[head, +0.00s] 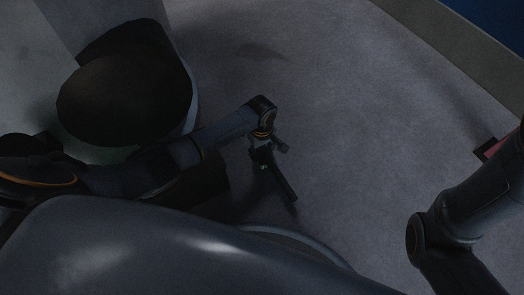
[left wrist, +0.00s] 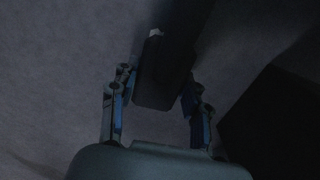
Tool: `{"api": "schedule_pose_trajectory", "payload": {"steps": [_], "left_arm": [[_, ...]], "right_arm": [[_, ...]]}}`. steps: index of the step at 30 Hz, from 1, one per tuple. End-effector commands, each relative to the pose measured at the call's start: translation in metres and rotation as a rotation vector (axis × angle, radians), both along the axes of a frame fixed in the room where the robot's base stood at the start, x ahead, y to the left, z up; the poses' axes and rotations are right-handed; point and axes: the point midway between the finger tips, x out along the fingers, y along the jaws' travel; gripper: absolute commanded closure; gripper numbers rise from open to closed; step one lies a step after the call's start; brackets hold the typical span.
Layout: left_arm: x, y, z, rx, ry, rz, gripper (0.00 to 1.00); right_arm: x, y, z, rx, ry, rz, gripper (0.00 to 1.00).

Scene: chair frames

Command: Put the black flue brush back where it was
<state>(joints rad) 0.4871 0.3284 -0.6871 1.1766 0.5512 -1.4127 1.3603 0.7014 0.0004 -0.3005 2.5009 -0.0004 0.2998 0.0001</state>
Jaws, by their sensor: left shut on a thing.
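My left gripper (head: 264,160) hangs over the grey floor near the middle of the head view. It is shut on a long dark thing that looks like the black flue brush (head: 284,186). The brush slants down and to the right from the fingers. In the left wrist view, the brush's dark, blocky end (left wrist: 166,78) sits between the two fingers (left wrist: 158,92), and the rest runs out past the top edge. The dim light hides its bristles. My right arm shows at the right, but its gripper is out of view.
A large round dark-topped thing (head: 125,95) stands at upper left, beside my left arm. A small dark red thing (head: 490,149) is at the right edge. A pale border strip (head: 455,45) crosses the upper right corner. The floor (head: 340,110) between is clear.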

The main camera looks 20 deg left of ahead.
Motion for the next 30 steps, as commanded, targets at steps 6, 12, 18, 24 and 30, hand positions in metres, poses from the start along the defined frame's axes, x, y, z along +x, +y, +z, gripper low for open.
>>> {"api": "schedule_pose_trajectory", "payload": {"steps": [6,12,18,24,30], "left_arm": [[0.0,0.0,-0.005,-0.001,-0.001,0.0,0.9],[0.0,0.0,-0.009,-0.001,-0.001,-0.001,0.9],[0.0,0.0,-0.011,-0.001,-0.001,-0.001,0.39],[0.0,0.0,-0.011,0.0,0.0,0.0,0.27],[0.0,0.0,-0.01,0.0,0.0,0.0,0.27]], "right_arm": [[0.0,0.0,-0.002,0.0,0.0,0.0,0.52],[0.0,0.0,-0.003,0.0,0.0,0.0,0.52],[0.0,0.0,-0.003,0.0,0.0,0.0,0.52],[0.0,0.0,-0.004,0.0,0.001,0.0,0.52],[0.003,0.0,-0.004,0.002,0.008,0.0,0.52]]}}
